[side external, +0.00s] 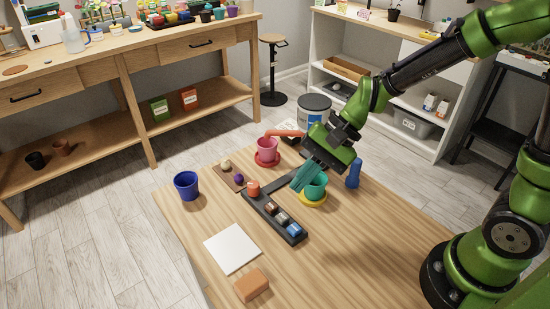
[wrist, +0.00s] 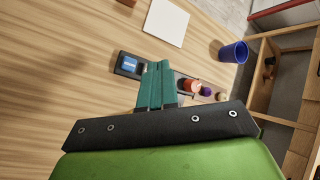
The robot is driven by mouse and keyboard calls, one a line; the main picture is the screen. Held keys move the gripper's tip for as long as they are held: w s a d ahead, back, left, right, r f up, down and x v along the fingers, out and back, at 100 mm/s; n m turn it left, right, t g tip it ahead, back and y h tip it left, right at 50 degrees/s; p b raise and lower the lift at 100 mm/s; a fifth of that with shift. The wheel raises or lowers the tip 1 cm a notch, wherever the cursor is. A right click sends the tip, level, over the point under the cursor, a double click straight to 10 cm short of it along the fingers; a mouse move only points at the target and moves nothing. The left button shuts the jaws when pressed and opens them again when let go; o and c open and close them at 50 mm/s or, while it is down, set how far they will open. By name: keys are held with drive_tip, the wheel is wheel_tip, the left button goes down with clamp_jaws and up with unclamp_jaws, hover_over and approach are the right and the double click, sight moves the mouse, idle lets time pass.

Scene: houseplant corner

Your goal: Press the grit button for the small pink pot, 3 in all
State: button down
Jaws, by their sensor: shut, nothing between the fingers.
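The small pink pot (side external: 267,145) stands upright on a red saucer (side external: 267,163) at the back of the table. A dark button strip (side external: 262,208) lies at mid-table, with brown, grey and blue blocks (side external: 294,229) along it; I cannot read which is grit. The blue block also shows in the wrist view (wrist: 130,64). My gripper (side external: 300,184) is shut and empty, its teal fingers above the table between the strip and a teal pot. In the wrist view the fingers (wrist: 157,65) cover part of the strip.
An orange-red cylinder (side external: 253,188) is at the strip's far end.

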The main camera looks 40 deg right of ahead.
sight(287, 216)
drive_tip(key=shift+w+a+r+m+t+y, duration=0.25)
drive_tip(key=shift+w+a+m, duration=0.15)
drive_tip(key=shift+w+m, duration=0.15)
drive_tip(key=shift+w+a+r+m+t+y, duration=0.15)
drive_tip(key=shift+w+a+m+y, duration=0.2)
drive_tip(key=shift+w, duration=0.3)
drive_tip(key=shift+f, duration=0.15)
drive_tip(key=shift+f, duration=4.3)
drive_tip(key=shift+f, duration=0.4)
